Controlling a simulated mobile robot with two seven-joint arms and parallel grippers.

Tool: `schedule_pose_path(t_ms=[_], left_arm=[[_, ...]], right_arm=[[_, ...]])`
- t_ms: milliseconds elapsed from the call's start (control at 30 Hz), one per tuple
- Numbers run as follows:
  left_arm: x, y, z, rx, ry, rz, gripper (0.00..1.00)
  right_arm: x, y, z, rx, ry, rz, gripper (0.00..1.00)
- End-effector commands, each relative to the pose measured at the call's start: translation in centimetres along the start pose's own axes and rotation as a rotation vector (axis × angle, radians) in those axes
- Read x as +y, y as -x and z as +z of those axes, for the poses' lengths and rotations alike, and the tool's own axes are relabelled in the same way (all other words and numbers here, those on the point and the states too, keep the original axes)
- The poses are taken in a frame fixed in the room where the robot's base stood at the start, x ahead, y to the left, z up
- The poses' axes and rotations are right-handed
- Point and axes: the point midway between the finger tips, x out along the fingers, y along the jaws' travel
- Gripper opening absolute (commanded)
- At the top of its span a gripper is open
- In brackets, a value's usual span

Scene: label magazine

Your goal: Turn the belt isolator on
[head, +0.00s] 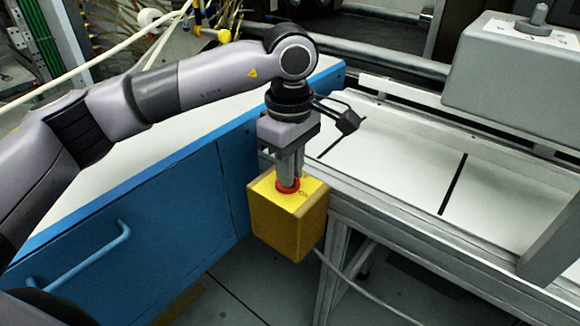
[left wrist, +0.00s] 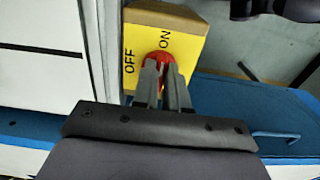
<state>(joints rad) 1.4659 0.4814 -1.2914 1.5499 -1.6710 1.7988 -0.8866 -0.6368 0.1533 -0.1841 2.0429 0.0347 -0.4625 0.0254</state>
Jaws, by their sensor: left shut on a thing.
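The belt isolator (head: 276,229) is a yellow box fixed at the near corner of the white-topped frame, with a red knob (head: 287,188) on its upper face. My left gripper (head: 290,178) reaches straight down from above and is shut on the red knob. In the left wrist view the isolator's yellow face (left wrist: 185,48) shows OFF on the left and ON at the upper right. The red knob (left wrist: 158,57) lies between my left fingers (left wrist: 162,78), which hide much of it. I cannot tell which mark the knob points to. My right gripper is not in view.
A blue cabinet (head: 180,205) with a bar handle (head: 92,258) stands left of the isolator. A white bed (head: 400,160) with black lines runs to the right. A grey box (head: 505,80) with a knob on top stands at the upper right. A cable hangs below the isolator.

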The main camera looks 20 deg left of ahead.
Motion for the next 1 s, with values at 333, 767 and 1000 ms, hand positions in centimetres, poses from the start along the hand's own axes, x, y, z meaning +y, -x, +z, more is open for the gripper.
schedule_pose_path(t_ms=[333, 767, 1000], left_arm=[[0.1, 0.2, 0.0, -0.001, -0.006, 0.004, 0.0], [0.0, 0.3, 0.0, 0.0, -0.004, 0.002, 0.38], [0.1, 3.7, 0.0, 0.001, -0.004, 0.006, 0.38]], right_arm=[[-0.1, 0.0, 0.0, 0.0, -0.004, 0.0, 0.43], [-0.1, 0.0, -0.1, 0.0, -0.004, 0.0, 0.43], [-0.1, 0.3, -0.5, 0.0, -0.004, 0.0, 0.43]])
